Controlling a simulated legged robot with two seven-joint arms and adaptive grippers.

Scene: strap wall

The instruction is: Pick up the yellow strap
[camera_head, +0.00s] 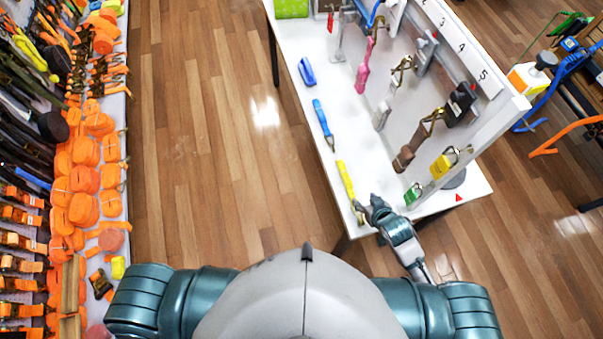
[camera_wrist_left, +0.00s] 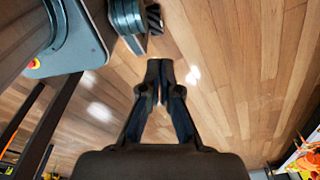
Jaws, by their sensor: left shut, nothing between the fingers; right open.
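A long, thin yellow strap (camera_head: 345,181) lies on the white table (camera_head: 312,115) near its left edge in the head view. My right gripper (camera_head: 367,209) is open at the strap's lower end, by the table's near corner. Its fingers are close to the strap; I cannot tell whether they touch it. Another yellow strap (camera_head: 441,166) hangs on the display rack at the right. My left gripper (camera_wrist_left: 160,82) shows in the left wrist view, shut and empty above the wood floor. It is hidden in the head view.
A blue strap (camera_head: 323,124) and a blue piece (camera_head: 307,72) lie farther along the table. The numbered rack (camera_head: 457,50) holds several straps, including a green one (camera_head: 413,194) near my right gripper. Orange straps (camera_head: 84,178) fill a shelf at left. Floor between is clear.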

